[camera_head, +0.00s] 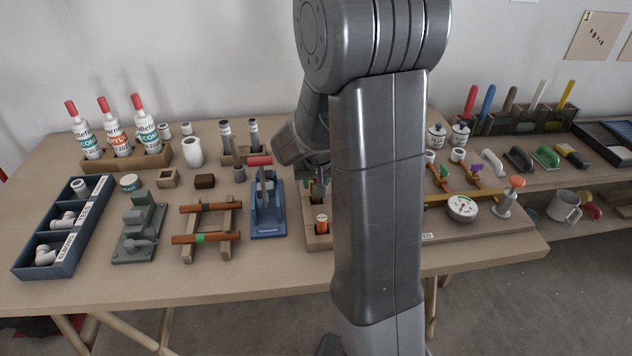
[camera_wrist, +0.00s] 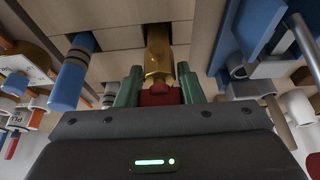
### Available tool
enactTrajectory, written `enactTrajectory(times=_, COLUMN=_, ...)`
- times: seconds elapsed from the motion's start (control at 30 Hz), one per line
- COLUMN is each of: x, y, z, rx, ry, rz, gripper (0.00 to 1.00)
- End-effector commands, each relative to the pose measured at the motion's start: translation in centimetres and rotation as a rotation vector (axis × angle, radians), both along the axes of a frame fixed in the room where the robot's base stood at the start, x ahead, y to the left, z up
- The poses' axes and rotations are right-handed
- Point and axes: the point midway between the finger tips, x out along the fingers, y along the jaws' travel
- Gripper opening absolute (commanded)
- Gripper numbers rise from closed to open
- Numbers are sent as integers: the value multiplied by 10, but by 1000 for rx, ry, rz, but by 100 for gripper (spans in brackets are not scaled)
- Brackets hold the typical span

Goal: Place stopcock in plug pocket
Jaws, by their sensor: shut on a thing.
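My gripper (camera_wrist: 158,92) has green fingertips shut on a red part of the stopcock (camera_wrist: 158,60), whose body is brass-coloured. The brass end points away from the wrist, in line with a dark pocket opening in the wooden pocket block (camera_wrist: 118,66). I cannot tell how far it is inside that pocket. In the head view my gripper (camera_head: 317,186) is low over the back part of the same wooden block (camera_head: 310,241), right of the blue vise. My arm hides much of the block there, and the stopcock is not clear in that view.
A blue cylinder (camera_wrist: 72,78) stands in a pocket beside the stopcock. An orange-topped piece (camera_head: 321,222) sits in the block's front. The blue vise (camera_head: 267,207) is close on the left. A pressure gauge (camera_head: 462,207) lies on the right. The table's front strip is clear.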

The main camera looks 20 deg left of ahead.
Motion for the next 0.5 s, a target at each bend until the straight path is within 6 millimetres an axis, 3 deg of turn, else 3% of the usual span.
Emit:
enactTrajectory(times=0.37, x=0, y=0, z=-6, rx=2, ry=-1, rz=0, gripper=5)
enactTrajectory(times=0.4, x=0, y=0, z=-6, rx=1, ry=0, rz=0, gripper=36)
enactTrajectory(times=0.5, x=0, y=0, z=-5, rx=1, ry=-1, rz=0, gripper=56)
